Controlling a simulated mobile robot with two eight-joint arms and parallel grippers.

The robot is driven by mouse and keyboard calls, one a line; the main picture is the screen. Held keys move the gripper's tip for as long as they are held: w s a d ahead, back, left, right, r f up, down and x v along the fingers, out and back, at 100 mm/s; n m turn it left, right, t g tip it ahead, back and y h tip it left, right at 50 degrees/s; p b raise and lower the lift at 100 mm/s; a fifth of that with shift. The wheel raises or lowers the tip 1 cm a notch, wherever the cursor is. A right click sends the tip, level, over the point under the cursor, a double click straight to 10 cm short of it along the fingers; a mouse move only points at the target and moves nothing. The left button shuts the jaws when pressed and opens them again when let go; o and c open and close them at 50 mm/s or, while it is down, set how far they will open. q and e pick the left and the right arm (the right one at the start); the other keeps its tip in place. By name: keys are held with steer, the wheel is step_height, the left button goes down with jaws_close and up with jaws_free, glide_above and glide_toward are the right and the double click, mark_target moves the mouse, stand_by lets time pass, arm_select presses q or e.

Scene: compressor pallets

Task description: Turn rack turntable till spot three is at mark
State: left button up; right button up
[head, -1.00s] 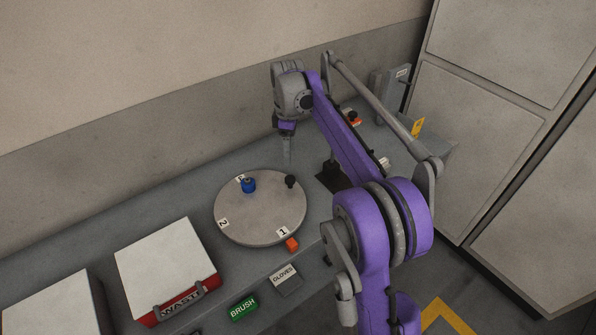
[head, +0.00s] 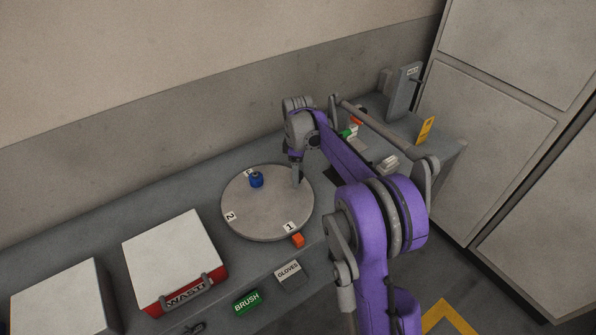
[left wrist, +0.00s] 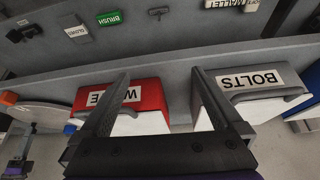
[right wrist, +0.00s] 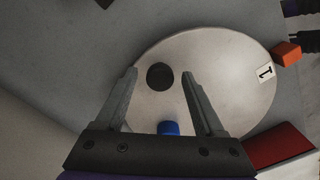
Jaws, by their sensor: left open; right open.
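The round grey turntable (head: 268,215) lies on the bench, also filling much of the right wrist view (right wrist: 225,60). Label 1 (head: 290,227) is at its front rim beside the orange block (head: 298,240). Label 2 (head: 230,216) is at its left. A third label (head: 248,172) at the back is partly hidden by a blue piece (head: 256,180). My right gripper (head: 298,182) is open over the right part of the turntable. In the right wrist view the dark round knob (right wrist: 160,76) shows between its fingertips. My left gripper (left wrist: 158,73) is open and empty.
A red WASTE box (head: 172,255) with a white lid stands left of the turntable. BRUSH (head: 246,303) and GLOVES (head: 288,271) labels are along the bench front. The BOLTS box (left wrist: 255,88) shows in the left wrist view. A wall stands behind the bench.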

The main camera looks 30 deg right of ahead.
steer(key=shift+c, duration=0.2)
jaws_close()
stand_by(1.1)
